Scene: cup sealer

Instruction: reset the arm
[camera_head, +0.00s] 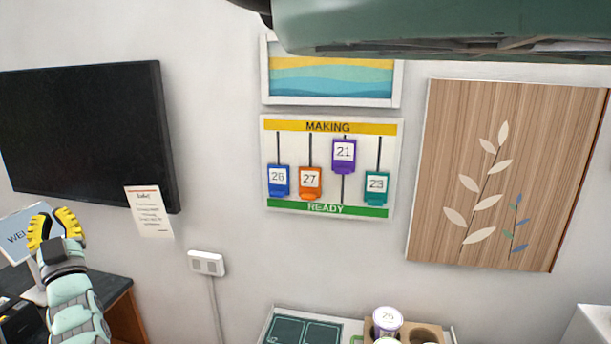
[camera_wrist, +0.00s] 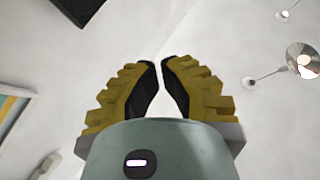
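My gripper (camera_head: 54,228) has yellow, ridged fingers with dark inner sides. In the head view it is at the lower left, raised in front of the wall, at the end of my pale green arm. In the wrist view its fingers (camera_wrist: 160,63) lean together, tips almost meeting with a thin gap. Nothing is held between them. The gripper is well to the left of the order board (camera_head: 328,127).
The board has purple tag 21 (camera_head: 344,155) high and tags 26, 27 and 23 low by READY. A black screen (camera_head: 85,130) hangs left, a wood panel (camera_head: 510,175) right. Below are a tray (camera_head: 268,325), a cup (camera_head: 387,320) in a holder, and a dark desk (camera_head: 105,288).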

